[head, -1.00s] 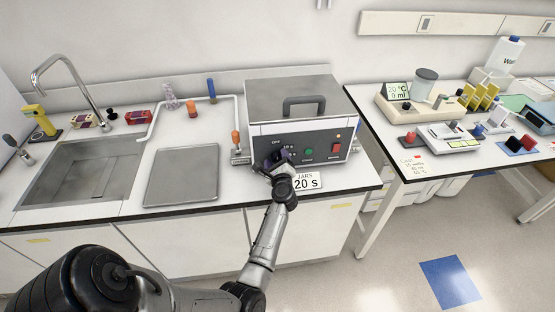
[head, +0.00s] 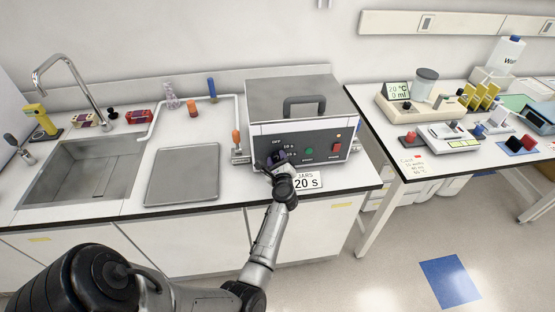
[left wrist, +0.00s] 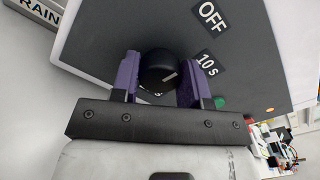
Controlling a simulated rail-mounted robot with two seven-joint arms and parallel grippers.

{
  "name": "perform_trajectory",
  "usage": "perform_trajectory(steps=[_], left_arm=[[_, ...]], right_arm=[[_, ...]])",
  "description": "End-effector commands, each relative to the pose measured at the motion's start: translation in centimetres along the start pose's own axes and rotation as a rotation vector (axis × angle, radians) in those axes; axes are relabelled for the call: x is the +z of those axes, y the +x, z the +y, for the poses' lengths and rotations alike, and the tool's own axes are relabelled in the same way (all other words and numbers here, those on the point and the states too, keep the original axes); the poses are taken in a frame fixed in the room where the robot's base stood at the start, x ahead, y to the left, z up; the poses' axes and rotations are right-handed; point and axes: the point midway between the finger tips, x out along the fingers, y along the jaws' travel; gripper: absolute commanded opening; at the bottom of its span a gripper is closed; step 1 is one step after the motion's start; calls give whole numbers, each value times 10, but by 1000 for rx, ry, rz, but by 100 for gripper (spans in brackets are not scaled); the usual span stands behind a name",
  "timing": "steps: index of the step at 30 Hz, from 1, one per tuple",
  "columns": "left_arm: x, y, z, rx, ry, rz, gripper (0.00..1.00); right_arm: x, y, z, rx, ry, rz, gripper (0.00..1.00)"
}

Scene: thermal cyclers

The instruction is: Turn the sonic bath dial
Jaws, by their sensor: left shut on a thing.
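The sonic bath (head: 300,110) is a grey box with a lid handle and a dark front panel, on the counter right of the sink. Its dial is a round black knob (left wrist: 157,70) with a white mark, at the left of the panel. In the left wrist view the mark points up and right, roughly toward the "10 s" label (left wrist: 207,63); the "OFF" label (left wrist: 211,15) is above. My left gripper (head: 275,160) is shut on the dial, its purple fingers (left wrist: 128,75) on both sides. In the head view the gripper mostly hides the knob. My right gripper is out of view.
A card reading "JARS 20 s" (head: 306,182) lies in front of the bath. The panel also has a green button (head: 309,152) and a red switch (head: 337,147). A metal tray (head: 182,174) and the sink (head: 75,175) are to the left.

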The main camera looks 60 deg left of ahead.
Motion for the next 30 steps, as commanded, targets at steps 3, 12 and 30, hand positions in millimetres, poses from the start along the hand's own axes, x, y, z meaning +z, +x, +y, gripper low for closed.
perform_trajectory(steps=[3,12,30], left_arm=[[1,0,-1,0,87,1,18],[1,0,-2,0,369,1,18],[1,0,-2,0,940,2,18]], right_arm=[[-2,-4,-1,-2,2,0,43],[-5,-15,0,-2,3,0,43],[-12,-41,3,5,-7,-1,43]])
